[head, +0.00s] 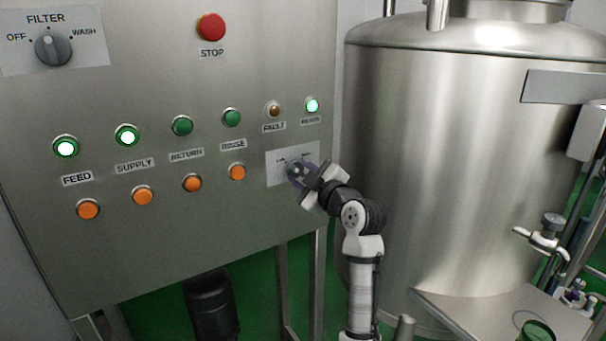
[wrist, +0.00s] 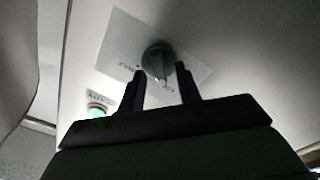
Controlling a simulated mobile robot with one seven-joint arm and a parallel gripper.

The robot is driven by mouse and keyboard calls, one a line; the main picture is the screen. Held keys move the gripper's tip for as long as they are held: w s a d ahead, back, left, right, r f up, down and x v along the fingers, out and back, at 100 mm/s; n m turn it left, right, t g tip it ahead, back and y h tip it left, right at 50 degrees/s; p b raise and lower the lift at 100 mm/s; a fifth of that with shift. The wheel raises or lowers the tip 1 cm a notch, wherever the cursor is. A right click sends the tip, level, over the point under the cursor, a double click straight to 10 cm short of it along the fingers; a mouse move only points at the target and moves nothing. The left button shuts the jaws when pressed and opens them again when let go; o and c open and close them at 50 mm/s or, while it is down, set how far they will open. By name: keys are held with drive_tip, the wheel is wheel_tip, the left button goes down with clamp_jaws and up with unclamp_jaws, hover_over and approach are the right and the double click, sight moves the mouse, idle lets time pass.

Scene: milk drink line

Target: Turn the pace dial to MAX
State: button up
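The pace dial (wrist: 157,58) is a dark grey round knob on a pale label plate (wrist: 118,48), seen in the wrist view. Its pointer faces down toward the gripper in that view; the plate's lettering is too blurred to read. In the head view the plate (head: 275,172) is at the panel's lower right, and the dial (head: 292,167) is partly hidden by my gripper (head: 302,172). In the wrist view my gripper (wrist: 160,80) is open, with its two dark fingers apart, one toward each side of the dial. I cannot tell whether they touch it.
The panel has a red STOP button (head: 211,27), a FILTER knob (head: 53,48), green buttons and orange buttons (head: 237,172) left of the dial. A lit green READY lamp (head: 312,105) sits above the dial. A large steel tank (head: 450,150) stands close to the right of my arm.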

drive_tip(key=shift+c, duration=0.4)
clamp_jaws()
drive_tip(key=shift+m, duration=0.4)
drive_tip(key=m, duration=0.3)
drive_tip(key=shift+m, duration=0.3)
drive_tip(key=m, duration=0.2)
drive_tip(key=m+p, duration=0.1)
drive_tip(key=m, duration=0.1)
drive_tip(key=shift+w+d+r+m, duration=0.1)
drive_tip(key=shift+d+m, duration=0.05)
drive_tip(key=shift+m, duration=0.15)
drive_tip(key=m+p, duration=0.2)
drive_tip(key=m, duration=0.3)
drive_tip(key=shift+d, duration=0.1)
drive_tip(key=shift+w+d+m+p, duration=0.1)
drive_tip(key=shift+m+p, duration=1.05)
drive_tip(key=shift+m, duration=0.85)
drive_tip(key=shift+f, duration=0.2)
